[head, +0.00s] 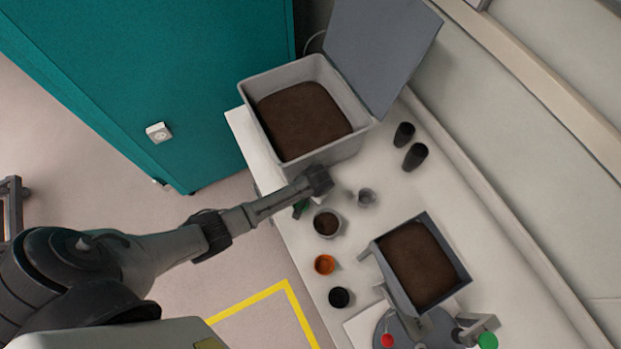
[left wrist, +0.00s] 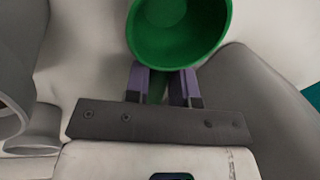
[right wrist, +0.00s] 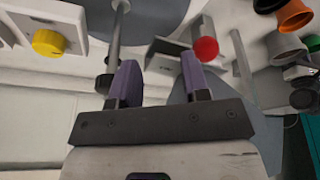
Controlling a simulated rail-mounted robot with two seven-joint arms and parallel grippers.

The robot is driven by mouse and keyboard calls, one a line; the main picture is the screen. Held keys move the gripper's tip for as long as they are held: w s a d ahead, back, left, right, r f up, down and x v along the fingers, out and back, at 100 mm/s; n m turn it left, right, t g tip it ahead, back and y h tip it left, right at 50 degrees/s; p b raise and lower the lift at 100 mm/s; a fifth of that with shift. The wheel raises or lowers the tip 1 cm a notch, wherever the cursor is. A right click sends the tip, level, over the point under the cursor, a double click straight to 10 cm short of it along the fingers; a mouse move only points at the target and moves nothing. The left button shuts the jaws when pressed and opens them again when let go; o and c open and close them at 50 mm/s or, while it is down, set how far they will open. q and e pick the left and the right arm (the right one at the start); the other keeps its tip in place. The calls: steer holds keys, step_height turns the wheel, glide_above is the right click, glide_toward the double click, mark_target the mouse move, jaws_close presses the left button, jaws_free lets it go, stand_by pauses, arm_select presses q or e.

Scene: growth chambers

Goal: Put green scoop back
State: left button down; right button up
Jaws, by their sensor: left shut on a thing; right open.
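The green scoop (left wrist: 180,28) shows large in the left wrist view, its round bowl just beyond my left fingertips. My left gripper (left wrist: 165,82) is shut on its handle, which is mostly hidden between the fingers. In the head view only a small part of the scoop (head: 300,209) shows below the left gripper (head: 318,181), near the large soil bin's front corner. My right gripper (right wrist: 158,82) is open and empty in the right wrist view. I cannot make it out clearly in the head view.
The open soil bin (head: 358,140) stands at the back. A soil-filled cup (head: 327,223), an orange cup (head: 325,264), a black cup (head: 339,298) and a grey cup (head: 367,197) stand on the bench. A smaller soil box (head: 460,265) is at right. A red knob (right wrist: 205,48) is near my right fingers.

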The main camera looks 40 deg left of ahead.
arm_select(q)
steer(key=shift+f, duration=0.2)
steer(key=c, duration=0.9)
jaws_free()
steer(key=v, duration=1.3)
steer(key=s+r+t+h, duration=0.1)
steer(key=s+r, duration=0.1)
steer(key=s, duration=0.5)
steer(key=s+r+m+t, duration=0.1)
steer(key=s+r, duration=0.1)
steer(key=s, duration=0.6)
steer(key=s+r+t+h+p, duration=0.1)
steer(key=s+r, duration=0.1)
steer(key=s, duration=0.6)
steer(key=shift+d+r+m+h, duration=0.25)
steer(key=shift+r+m+h, duration=0.05)
steer(key=shift+r, duration=0.1)
